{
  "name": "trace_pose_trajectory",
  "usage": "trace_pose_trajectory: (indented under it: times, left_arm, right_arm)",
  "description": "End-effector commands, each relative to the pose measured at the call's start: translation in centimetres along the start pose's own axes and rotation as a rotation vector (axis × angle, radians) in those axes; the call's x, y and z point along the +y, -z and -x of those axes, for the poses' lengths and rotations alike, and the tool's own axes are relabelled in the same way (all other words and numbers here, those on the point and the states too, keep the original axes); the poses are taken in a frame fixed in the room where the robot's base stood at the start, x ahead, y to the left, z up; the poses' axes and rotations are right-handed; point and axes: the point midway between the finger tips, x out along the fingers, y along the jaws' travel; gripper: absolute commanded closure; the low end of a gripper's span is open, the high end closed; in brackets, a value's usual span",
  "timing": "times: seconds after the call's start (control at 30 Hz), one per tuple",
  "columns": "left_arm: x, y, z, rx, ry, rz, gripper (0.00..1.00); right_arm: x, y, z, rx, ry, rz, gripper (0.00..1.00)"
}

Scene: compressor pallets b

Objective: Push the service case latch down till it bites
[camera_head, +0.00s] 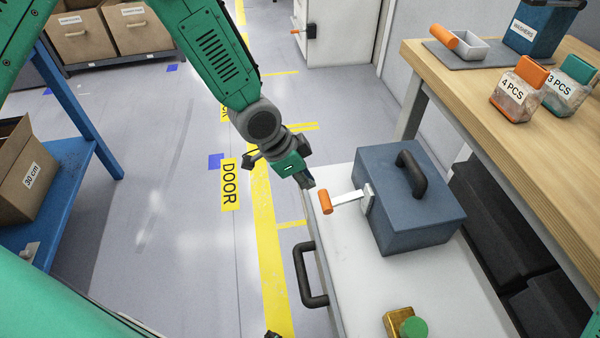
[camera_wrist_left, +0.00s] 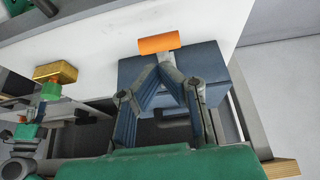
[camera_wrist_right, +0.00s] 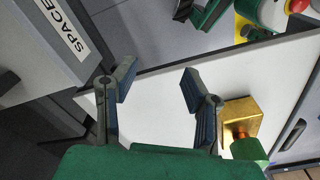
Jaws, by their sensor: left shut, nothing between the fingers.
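The blue-grey service case (camera_head: 425,215) stands on a white cart top, with a black carry handle (camera_head: 411,172) on its lid. Its latch (camera_head: 347,198) sticks out to the left from the case side, roughly level, ending in an orange grip (camera_head: 326,202). My left gripper (camera_head: 308,181) is shut and empty, just behind and above the orange grip. In the left wrist view the closed fingertips (camera_wrist_left: 166,70) appear close to the orange grip (camera_wrist_left: 158,43); I cannot tell whether they touch. My right gripper (camera_wrist_right: 160,74) is open and empty above the white cart top.
A brass block (camera_head: 397,322) with a green knob sits at the cart's near end. The cart has a black handle (camera_head: 305,275) on its left side. A wooden bench (camera_head: 470,95) with labelled jars and bins stands right. A blue table (camera_head: 75,170) stands left. The floor between is clear.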

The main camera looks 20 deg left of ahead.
Motion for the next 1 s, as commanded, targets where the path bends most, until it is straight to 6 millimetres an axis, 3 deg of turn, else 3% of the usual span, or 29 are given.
trace_pose_trajectory:
  times: [0.1, 0.33, 1.0]
  left_arm:
    - [0.1, -0.2, -2.9, -0.002, -0.001, -0.001, 1.0]
    - [0.1, -0.1, -6.0, 0.0, -0.001, -0.001, 1.0]
    - [-0.3, 0.1, -7.2, 0.017, 0.0, 0.003, 1.0]
  right_arm:
    - [0.0, -0.1, -1.1, 0.0, 0.0, 0.0, 0.6]
    - [0.0, -0.1, -2.1, 0.0, 0.0, 0.0, 0.6]
    - [0.0, -0.1, -2.5, 0.0, 0.0, 0.0, 0.6]
